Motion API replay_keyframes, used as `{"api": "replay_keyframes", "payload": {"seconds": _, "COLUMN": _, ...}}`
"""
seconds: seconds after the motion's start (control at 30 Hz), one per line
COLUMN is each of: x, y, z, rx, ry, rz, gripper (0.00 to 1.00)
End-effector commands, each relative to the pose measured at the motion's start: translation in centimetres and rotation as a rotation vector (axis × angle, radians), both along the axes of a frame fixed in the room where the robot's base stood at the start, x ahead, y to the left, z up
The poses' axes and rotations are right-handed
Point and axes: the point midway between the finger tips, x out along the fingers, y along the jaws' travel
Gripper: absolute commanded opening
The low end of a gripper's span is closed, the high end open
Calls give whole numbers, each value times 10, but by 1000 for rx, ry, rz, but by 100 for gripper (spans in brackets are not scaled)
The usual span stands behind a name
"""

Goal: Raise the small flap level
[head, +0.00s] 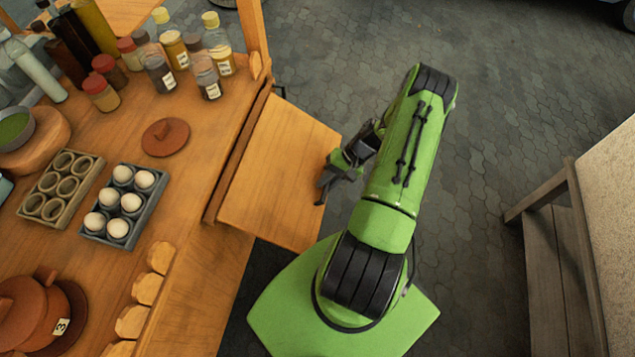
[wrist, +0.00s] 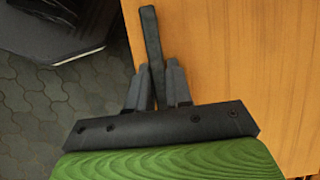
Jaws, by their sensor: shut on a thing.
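The small flap (head: 275,175) is a plain wooden board along the right side of the wooden counter (head: 205,135). It stands out from the counter, close to level as far as I can tell; its exact tilt is unclear. My gripper (head: 328,185) is at the flap's outer right edge. In the wrist view, my gripper (wrist: 157,75) is shut on a dark bar (wrist: 151,35) that lies along the edge of the flap (wrist: 230,60). How the bar joins the flap is hidden.
Bottles and jars (head: 170,60) stand at the counter's back. An egg tray (head: 124,205), an empty tray (head: 60,188), a brown lid (head: 165,137) and a clay pot (head: 35,310) stand left of the flap. A wooden bench (head: 560,260) is at the right. Paved floor lies between.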

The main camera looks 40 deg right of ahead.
Motion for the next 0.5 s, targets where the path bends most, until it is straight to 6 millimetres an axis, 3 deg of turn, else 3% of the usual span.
{"api": "replay_keyframes", "payload": {"seconds": 0.03, "x": -2, "y": -3, "z": 22, "rx": -32, "ry": 38, "rz": 4, "gripper": 0}}
{"api": "replay_keyframes", "payload": {"seconds": 0.1, "x": -4, "y": -4, "z": 38, "rx": -71, "ry": 90, "rz": 3, "gripper": 0}}
{"api": "replay_keyframes", "payload": {"seconds": 0.5, "x": -8, "y": -7, "z": 112, "rx": -256, "ry": 344, "rz": 1, "gripper": 0}}
